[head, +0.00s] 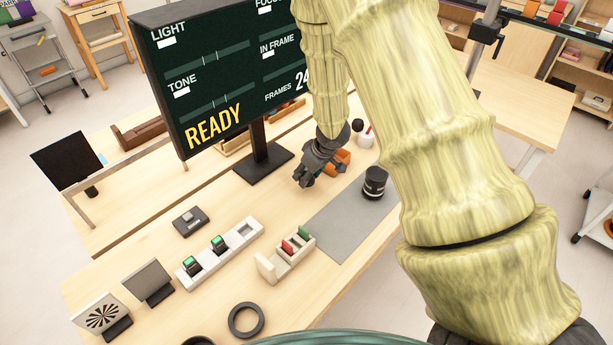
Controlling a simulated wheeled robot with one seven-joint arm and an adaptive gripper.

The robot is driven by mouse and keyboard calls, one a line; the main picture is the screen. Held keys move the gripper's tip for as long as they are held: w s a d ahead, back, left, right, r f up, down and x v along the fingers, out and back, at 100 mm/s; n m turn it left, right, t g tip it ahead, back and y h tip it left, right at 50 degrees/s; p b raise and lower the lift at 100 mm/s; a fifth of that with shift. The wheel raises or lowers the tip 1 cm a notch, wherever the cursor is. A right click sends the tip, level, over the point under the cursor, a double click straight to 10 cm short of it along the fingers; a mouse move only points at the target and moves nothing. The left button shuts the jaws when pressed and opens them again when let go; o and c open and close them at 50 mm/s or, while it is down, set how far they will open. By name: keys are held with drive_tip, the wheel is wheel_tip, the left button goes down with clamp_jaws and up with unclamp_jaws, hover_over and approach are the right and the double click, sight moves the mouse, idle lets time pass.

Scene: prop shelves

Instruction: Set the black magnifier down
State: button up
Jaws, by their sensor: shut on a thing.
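My gripper (308,176) is in the middle of the head view, above the bench and left of the grey mat (335,217). Its dark fingers are shut on a small dark thing, taken as the black magnifier. Its outline can hardly be told apart from the fingers, and I cannot tell whether it touches the bench. A black cylinder with a pale band (374,183) stands upright on the mat, right of my gripper and apart from it.
An orange object (341,160) is close behind my gripper. The monitor (228,75) stands to the left on its black foot (263,166). A cream rack (287,254), a white holder (220,251) and a black ring (246,320) are nearer. The mat's near part is clear.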

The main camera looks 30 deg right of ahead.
drive_tip(key=shift+w+d, duration=0.1)
drive_tip(key=shift+w, duration=0.4)
drive_tip(key=shift+f+p, duration=0.4)
drive_tip(key=shift+f, duration=1.35)
drive_tip(key=shift+f, duration=0.1)
drive_tip(key=o, duration=1)
drive_tip(key=shift+v, duration=6.05)
